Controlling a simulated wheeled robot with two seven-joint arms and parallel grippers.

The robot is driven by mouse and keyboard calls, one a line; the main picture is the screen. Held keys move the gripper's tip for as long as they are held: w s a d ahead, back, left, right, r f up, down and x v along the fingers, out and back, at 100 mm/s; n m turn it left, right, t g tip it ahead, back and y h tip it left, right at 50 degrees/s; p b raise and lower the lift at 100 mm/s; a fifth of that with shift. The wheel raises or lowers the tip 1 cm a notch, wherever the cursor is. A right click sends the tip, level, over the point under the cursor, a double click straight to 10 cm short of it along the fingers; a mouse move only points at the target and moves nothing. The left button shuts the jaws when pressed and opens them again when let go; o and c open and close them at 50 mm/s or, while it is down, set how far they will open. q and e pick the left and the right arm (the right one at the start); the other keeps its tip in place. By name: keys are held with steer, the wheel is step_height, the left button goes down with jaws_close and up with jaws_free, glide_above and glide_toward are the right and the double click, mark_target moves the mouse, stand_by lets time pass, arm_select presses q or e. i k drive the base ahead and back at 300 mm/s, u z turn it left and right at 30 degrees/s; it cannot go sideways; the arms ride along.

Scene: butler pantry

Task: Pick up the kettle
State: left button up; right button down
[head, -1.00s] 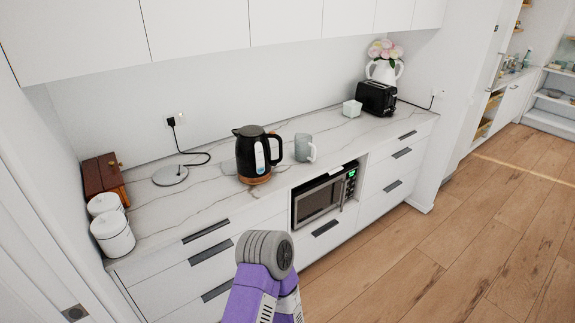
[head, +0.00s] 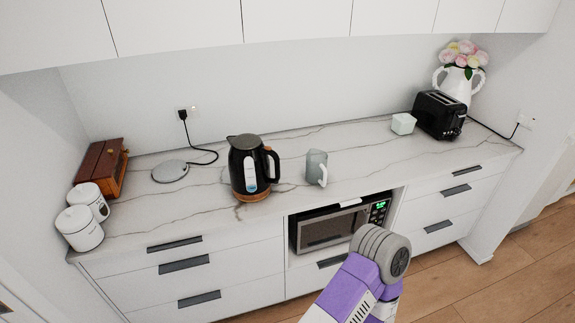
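The black kettle (head: 243,168) stands upright on the marble counter, left of the middle in the head view. It has a wood-coloured base band, a pale water window and a handle on its right side. Its round metal power base (head: 170,171) lies apart from it to the left, with a black cord to the wall socket. A purple and grey part of my own arm shows at the bottom, in front of the microwave. Neither gripper's fingers are in view.
A grey-green mug (head: 317,167) stands just right of the kettle. White canisters (head: 80,228) and a wooden box (head: 102,168) are at the left end. A white cube (head: 403,123), a toaster (head: 439,114) and a flower vase (head: 455,82) are at the right. A microwave (head: 336,226) sits below the counter.

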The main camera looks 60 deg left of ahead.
mark_target(249, 171)
steer(key=u, duration=0.7)
steer(key=i, duration=1.15)
steer(key=u, duration=1.1)
